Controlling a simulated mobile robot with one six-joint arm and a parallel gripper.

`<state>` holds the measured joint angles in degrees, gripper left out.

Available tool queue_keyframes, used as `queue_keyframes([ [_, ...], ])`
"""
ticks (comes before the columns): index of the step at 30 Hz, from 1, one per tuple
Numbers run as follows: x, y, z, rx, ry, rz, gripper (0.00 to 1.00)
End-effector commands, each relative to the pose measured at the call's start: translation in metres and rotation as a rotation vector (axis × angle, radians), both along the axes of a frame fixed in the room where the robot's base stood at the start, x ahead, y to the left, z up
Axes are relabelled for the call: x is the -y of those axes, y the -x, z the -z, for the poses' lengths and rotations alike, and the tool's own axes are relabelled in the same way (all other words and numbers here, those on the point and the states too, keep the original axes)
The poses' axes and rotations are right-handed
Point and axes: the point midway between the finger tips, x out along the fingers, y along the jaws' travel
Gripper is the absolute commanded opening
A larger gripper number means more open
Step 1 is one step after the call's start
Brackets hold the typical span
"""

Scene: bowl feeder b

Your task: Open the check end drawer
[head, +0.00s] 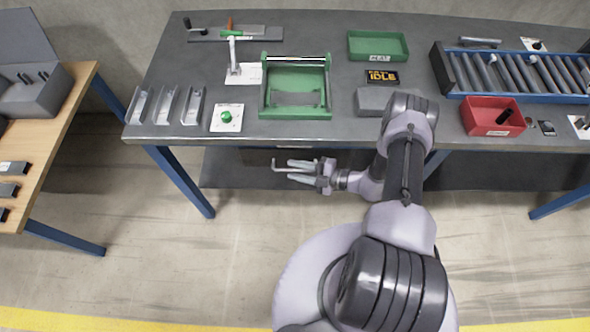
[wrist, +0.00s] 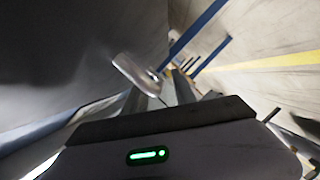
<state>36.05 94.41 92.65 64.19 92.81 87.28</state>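A dark drawer unit (head: 258,157) hangs under the front edge of the grey bench, mostly hidden by the bench top. I cannot tell whether it is the check end drawer or how far out it stands. My gripper (head: 290,171) is below and in front of the bench edge, its fingers pointing left and apart. A pale bent bar like a handle (head: 277,169) shows at the fingertips; a rounded pale bar also shows ahead in the wrist view (wrist: 135,74). I see no clear grip on it.
The bench (head: 345,133) carries a green fixture (head: 296,114), metal brackets, a green button plate (head: 226,118), a red bin (head: 493,116) and a roller conveyor (head: 520,75). A wooden table (head: 60,130) stands left. Floor in front of the bench is clear.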

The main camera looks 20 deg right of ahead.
Motion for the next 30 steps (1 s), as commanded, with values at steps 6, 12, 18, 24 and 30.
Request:
queue_keyframes([
  [6, -0.0048, -0.0031, 0.0010, 0.000, -0.001, -0.001, 0.33],
  [12, -0.0045, -0.0029, 0.0009, 0.000, -0.001, -0.001, 0.19],
  [18, -0.0044, -0.0028, 0.0009, 0.000, -0.001, -0.001, 0.00],
  [24, -0.0043, -0.0028, 0.0009, 0.000, 0.000, -0.001, 0.00],
  [30, -0.0043, -0.0027, 0.0010, 0.000, 0.001, -0.002, 0.00],
])
